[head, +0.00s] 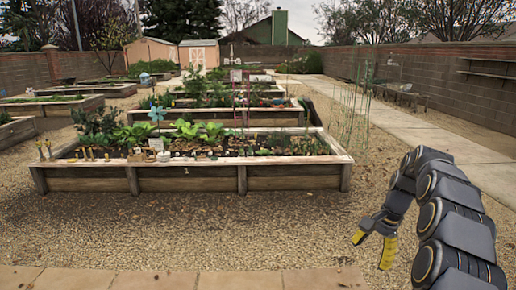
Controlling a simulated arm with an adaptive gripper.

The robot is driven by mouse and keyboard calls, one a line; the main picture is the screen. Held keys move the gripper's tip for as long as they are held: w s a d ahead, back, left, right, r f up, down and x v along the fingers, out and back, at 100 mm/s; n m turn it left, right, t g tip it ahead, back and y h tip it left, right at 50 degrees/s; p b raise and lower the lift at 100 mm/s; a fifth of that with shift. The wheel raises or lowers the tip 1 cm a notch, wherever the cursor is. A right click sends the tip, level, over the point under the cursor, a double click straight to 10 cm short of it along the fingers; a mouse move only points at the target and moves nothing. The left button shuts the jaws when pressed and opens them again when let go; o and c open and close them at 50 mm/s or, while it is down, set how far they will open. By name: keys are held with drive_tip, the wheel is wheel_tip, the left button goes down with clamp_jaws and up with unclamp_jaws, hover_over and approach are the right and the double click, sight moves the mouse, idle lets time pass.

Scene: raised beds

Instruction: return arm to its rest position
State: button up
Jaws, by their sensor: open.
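My gripper (373,251) shows at the lower right in the head view, at the end of my dark grey arm. Its two yellow-tipped fingers are apart, with nothing between them. It points down and to the left, over the gravel. The arm rises from the lower right corner and bends over at the top before coming down to the gripper. The gripper is apart from the nearest raised bed (205,184), which stands to its left and farther back.
The nearest bed holds leafy plants and several small items along its front rim. More raised beds stand behind it and at the left. Gravel (200,235) around the gripper is clear. A paved path (430,140) and block wall (480,98) run along the right.

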drive_tip(key=s+a+r+n+g, duration=0.1)
drive_tip(key=s+a+r+n, duration=0.3)
drive_tip(key=s+a, duration=0.3)
drive_tip(key=s+a+r+n, duration=0.3)
drive_tip(key=s+a, duration=0.3)
drive_tip(key=a, duration=0.1)
drive_tip(key=s+a+f+n+h, duration=0.1)
drive_tip(key=s+n, duration=0.1)
drive_tip(key=s, duration=0.5)
drive_tip(key=s+a+f+n, duration=0.1)
drive_tip(key=s, duration=0.6)
drive_tip(key=s+a+f+n+g+h, duration=0.1)
drive_tip(key=s+n, duration=0.1)
drive_tip(key=s, duration=0.6)
drive_tip(key=shift+f+n+h, duration=0.3)
drive_tip(key=shift+f, duration=0.05)
